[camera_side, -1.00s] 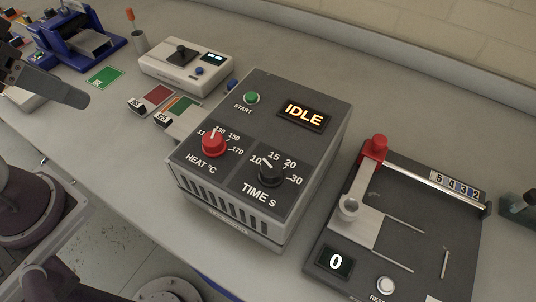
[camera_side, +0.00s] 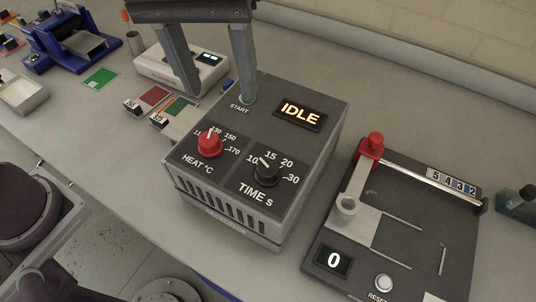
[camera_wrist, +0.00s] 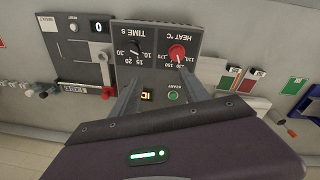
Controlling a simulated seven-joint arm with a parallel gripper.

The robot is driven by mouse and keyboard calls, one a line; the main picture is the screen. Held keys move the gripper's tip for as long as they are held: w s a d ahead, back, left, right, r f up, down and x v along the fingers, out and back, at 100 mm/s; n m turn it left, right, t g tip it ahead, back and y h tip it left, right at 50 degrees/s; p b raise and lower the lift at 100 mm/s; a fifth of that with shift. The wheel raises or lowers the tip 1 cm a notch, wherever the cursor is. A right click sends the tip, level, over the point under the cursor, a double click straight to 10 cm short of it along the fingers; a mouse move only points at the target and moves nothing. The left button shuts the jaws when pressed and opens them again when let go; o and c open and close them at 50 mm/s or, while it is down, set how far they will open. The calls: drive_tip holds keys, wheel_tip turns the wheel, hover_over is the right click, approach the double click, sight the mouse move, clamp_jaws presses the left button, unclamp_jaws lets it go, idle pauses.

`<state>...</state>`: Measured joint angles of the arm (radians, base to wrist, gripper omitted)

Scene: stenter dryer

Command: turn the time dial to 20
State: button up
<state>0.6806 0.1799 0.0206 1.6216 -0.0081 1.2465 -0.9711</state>
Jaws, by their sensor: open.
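The time dial (camera_side: 266,172) is a black knob with a pale pointer line on the right of the dryer's sloped panel. Its pointer aims up and left, around the 10 to 15 marks; the exact setting is hard to tell. The dial also shows, upside down, in the wrist view (camera_wrist: 134,48). My gripper (camera_side: 219,95) is open and empty above the back of the dryer box (camera_side: 225,222), its fingers on either side of the START button area. In the wrist view my gripper (camera_wrist: 160,82) points at the panel, short of the dials.
The red heat dial (camera_side: 209,143) is left of the time dial. The lit IDLE display (camera_side: 300,113) is behind it. A device with a red-knobbed lever (camera_side: 375,142) stands on the right.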

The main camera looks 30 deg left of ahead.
hover_over(268, 167)
wheel_tip(268, 167, down, 4)
drive_tip(key=shift+r+n+g+y, duration=0.1)
drive_tip(key=shift+n+g+y, duration=0.2)
drive_tip(key=shift+n+g, duration=0.1)
wheel_tip(268, 167, down, 6)
drive_tip(key=shift+f, duration=0.25)
clamp_jaws()
